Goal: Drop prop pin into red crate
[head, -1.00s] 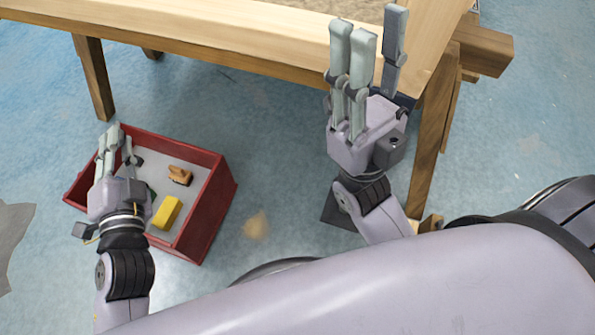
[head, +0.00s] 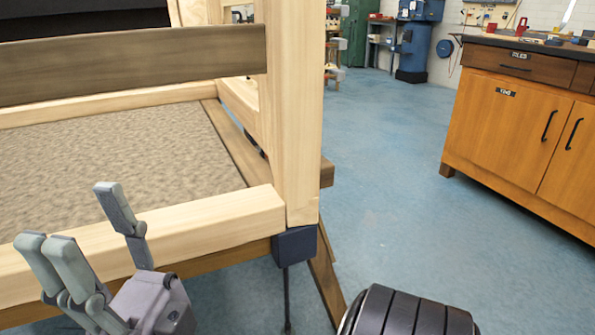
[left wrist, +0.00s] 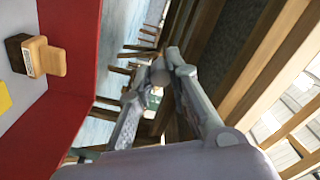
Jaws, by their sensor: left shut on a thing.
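In the left wrist view my left gripper (left wrist: 153,84) is shut on a small grey round-ended thing (left wrist: 160,72), which looks like the prop pin. Most of it is hidden by the fingers. The red crate (left wrist: 84,60) shows at the left of that view, beside the gripper, with its red wall and pale grey floor.
A large wooden frame (head: 296,120) with a thick corner post fills the left of the head view. A wooden cabinet (head: 500,125) stands at right. The blue floor (head: 385,190) between them is clear.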

